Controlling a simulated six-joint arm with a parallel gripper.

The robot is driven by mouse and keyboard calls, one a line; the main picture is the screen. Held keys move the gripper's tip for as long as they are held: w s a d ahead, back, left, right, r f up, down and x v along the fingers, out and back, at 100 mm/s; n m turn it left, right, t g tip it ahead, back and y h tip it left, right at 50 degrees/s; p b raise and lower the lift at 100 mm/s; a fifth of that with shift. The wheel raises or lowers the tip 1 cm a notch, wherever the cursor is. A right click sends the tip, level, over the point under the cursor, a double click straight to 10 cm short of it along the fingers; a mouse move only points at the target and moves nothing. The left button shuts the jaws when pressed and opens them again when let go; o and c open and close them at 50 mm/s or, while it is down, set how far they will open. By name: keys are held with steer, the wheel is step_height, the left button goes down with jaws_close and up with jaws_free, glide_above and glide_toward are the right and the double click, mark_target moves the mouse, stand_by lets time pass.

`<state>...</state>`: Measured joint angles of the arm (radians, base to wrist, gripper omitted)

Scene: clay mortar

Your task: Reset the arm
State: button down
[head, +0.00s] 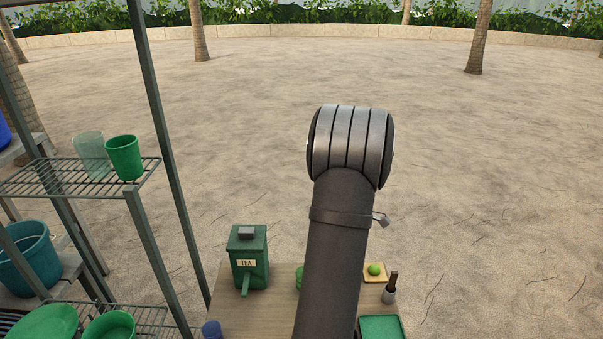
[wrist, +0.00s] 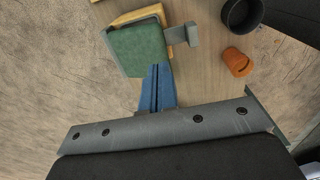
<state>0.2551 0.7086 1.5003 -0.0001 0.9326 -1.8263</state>
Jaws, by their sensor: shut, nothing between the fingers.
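My arm rises through the middle of the head view and hides part of the table. My gripper does not show there. In the wrist view my gripper (wrist: 157,72) shows two blue fingers pressed together with nothing between them. A green block-like thing (wrist: 140,48) with a grey piece at its side lies just beyond the fingertips in that picture. I cannot tell how far below them it is, or whether they touch.
The wooden table (head: 228,311) holds a green TEA box (head: 249,266), a lime (head: 375,269), a dark-handled tool (head: 391,287) and a green tray (head: 381,327). A metal rack (head: 148,176) with green cups stands left. The wrist view shows an orange thing (wrist: 238,62) and dark cup (wrist: 242,14).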

steer(key=shift+f, duration=1.75)
steer(key=c, duration=2.1)
jaws_free()
steer(key=o, duration=0.3)
steer(key=shift+w+a+r, duration=0.15)
steer(key=shift+a+r, duration=0.05)
steer(key=shift+a, duration=0.05)
steer(key=o, duration=1.8)
steer(key=w+a+r, duration=0.3)
steer(key=a+r, duration=0.6)
steer(key=a, duration=0.3)
step_height(320, 180, down, 10)
steer(key=shift+a+r, duration=0.25)
steer(key=shift+w+r, duration=0.1)
step_height(320, 180, up, 10)
